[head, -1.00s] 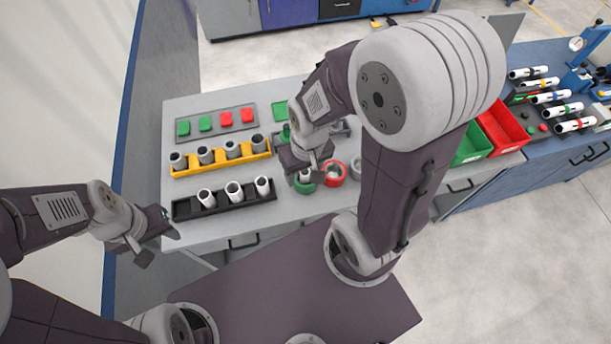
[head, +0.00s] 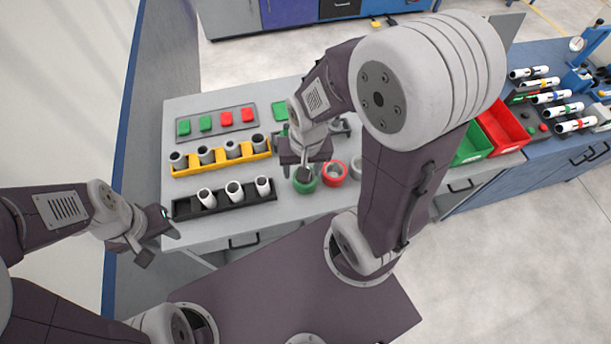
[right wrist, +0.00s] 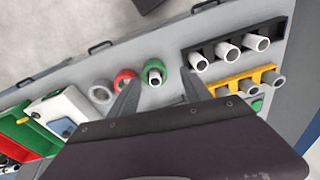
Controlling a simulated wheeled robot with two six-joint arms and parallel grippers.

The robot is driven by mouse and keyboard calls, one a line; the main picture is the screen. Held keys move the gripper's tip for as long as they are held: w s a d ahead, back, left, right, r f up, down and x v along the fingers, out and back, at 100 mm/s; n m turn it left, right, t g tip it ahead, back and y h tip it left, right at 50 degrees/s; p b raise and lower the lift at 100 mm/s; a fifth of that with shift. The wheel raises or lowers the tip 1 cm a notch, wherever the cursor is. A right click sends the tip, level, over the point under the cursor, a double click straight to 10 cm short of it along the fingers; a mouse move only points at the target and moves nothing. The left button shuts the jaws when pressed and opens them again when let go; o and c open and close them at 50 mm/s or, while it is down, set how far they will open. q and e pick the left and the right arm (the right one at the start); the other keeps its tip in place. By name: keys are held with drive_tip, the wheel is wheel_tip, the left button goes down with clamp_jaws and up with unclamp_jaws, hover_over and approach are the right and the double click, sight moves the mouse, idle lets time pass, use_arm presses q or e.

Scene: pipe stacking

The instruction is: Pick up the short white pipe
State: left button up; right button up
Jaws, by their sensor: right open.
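Three white pipes (head: 234,190) stand in a black rack (head: 224,204) at the front left of the table; I cannot tell which is the short one. Another white pipe (right wrist: 155,77) stands inside a green ring (right wrist: 159,87) in the right wrist view; the green ring also shows in the head view (head: 304,187). My right gripper (head: 305,170) is open above this ring, its fingers on either side of the pipe in the wrist view, apart from it. My left gripper (head: 160,238) is open and empty, left of the black rack.
A yellow rack (head: 221,164) with several grey pipes stands behind the black rack. A red ring (head: 333,181) and a grey ring are right of the green ring. Red (head: 503,125) and green bins stand at the right. Green and red blocks lie at the back left.

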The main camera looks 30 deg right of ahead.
drive_tip(key=w+d+f+m, duration=0.3)
drive_tip(key=w+m, duration=0.5)
drive_tip(key=m, duration=0.1)
drive_tip(key=shift+m+g, duration=0.5)
drive_tip(key=shift+g, duration=0.2)
drive_tip(key=f, duration=0.2)
drive_tip(key=s+d+f, duration=0.1)
drive_tip(key=f, duration=0.1)
drive_tip(key=f+p, duration=0.1)
drive_tip(key=shift+s+d+f, duration=0.2)
drive_tip(key=shift+s+f, duration=0.05)
drive_tip(key=shift+f, duration=0.15)
drive_tip(key=shift+w+f, duration=0.3)
drive_tip(key=shift+f, duration=0.15)
drive_tip(key=f, duration=0.3)
drive_tip(key=f+p, duration=0.1)
drive_tip(key=shift+w+d+f, duration=0.15)
drive_tip(key=shift+d+f, duration=0.1)
drive_tip(key=shift+f, duration=0.05)
drive_tip(key=shift+w+f, duration=0.15)
drive_tip(key=shift+f, duration=0.1)
clamp_jaws()
